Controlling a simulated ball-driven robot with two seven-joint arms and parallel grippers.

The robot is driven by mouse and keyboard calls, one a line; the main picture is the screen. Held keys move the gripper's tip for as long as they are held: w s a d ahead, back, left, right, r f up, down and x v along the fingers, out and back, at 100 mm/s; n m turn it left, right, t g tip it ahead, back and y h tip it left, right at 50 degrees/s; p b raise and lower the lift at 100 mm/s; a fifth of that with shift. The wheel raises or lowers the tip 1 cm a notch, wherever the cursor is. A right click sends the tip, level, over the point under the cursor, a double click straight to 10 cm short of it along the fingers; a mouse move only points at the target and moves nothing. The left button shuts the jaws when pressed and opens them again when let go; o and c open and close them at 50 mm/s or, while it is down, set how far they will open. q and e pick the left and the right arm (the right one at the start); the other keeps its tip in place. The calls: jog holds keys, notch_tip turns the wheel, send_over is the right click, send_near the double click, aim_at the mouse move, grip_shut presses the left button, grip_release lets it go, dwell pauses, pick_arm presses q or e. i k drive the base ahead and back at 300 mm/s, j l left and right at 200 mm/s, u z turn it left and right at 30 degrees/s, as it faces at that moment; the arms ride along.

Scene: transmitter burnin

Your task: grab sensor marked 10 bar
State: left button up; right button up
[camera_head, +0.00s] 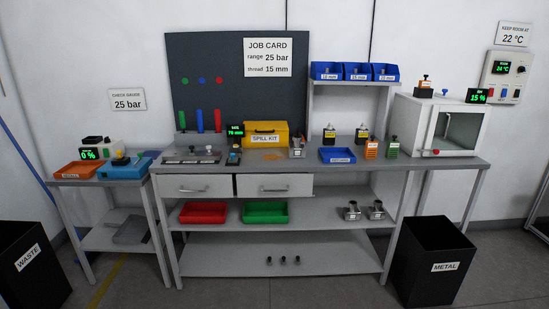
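No sensor with a readable "10 bar" mark shows; the labels on the small parts are too small to read. Two small dark devices with yellow parts and pale labels, the left one (329,136) and the right one (362,136), stand upright at the back of the workbench. An orange labelled block (371,149) and a green labelled block (392,149) stand to the right of a blue tray (325,154), each with a dark piece on top. Several small dark parts (283,260) stand on the bottom shelf. Neither of my grippers is in view.
The workbench (430,161) also bears a yellow spill kit (267,135). A job card (267,57) reads 25 bar, 15 mm. Red (203,213) and green (265,212) trays sit on the middle shelf. Waste (30,265) and metal (435,262) bins flank the bench.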

aim_at(296, 150)
jog(key=i+z, duration=0.25)
jog(key=i, duration=0.3)
jog(key=i+z, duration=0.25)
jog(key=i, duration=0.35)
jog(key=i+j+z, duration=0.25)
jog(key=i, duration=0.3)
jog(key=i+l+u, duration=0.15)
jog(key=i+l, duration=0.15)
jog(key=i, duration=0.25)
jog(key=i+l+u, duration=0.15)
jog(key=i+l, duration=0.15)
jog(key=i, duration=0.2)
